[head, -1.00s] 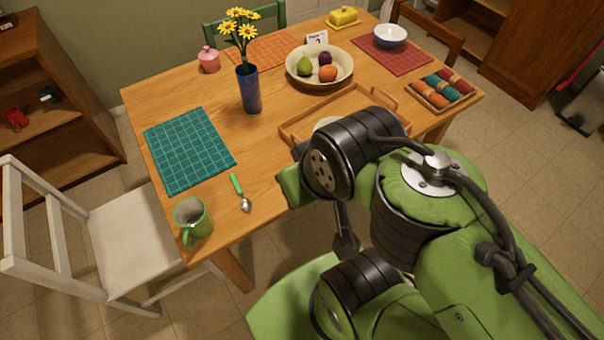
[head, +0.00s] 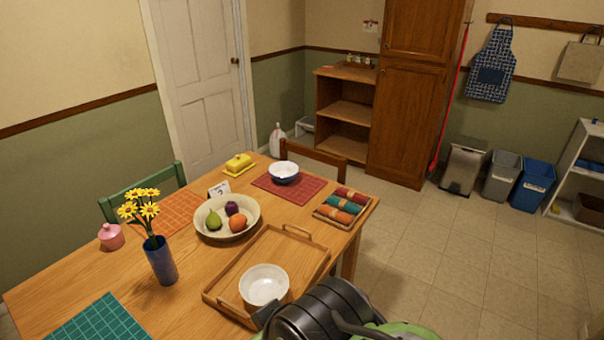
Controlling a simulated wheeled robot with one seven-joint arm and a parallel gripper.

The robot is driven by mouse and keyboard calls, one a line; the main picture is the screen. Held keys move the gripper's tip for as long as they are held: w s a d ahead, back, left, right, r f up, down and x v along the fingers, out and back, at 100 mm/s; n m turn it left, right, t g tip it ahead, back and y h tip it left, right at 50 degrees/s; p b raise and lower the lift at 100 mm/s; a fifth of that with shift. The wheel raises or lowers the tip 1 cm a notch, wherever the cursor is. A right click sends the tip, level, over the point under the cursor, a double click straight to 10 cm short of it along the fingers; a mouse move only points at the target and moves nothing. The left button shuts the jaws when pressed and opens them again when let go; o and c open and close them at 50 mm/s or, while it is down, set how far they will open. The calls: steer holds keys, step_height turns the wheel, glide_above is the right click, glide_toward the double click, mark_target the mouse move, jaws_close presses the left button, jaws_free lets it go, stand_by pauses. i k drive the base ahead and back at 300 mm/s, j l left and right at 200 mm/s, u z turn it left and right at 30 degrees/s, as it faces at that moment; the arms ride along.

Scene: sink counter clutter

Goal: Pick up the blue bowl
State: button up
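The blue bowl (head: 284,173) sits on the red placemat (head: 303,192) at the far right part of the wooden table in the head view. It is blue outside with a white inside, upright, and looks empty. My arm (head: 322,312) shows at the bottom of the picture, at the near edge of the table.
A white bowl (head: 264,286) sits in the wooden tray (head: 236,264). A fruit bowl (head: 213,238), a card (head: 219,189), a yellow butter dish (head: 238,163) and a napkin tray (head: 325,216) surround the placemat. A vase (head: 161,261) of flowers stands left. A chair (head: 318,164) backs the far edge.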

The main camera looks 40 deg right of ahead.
mark_target(282, 172)
steer(key=z, duration=1.1)
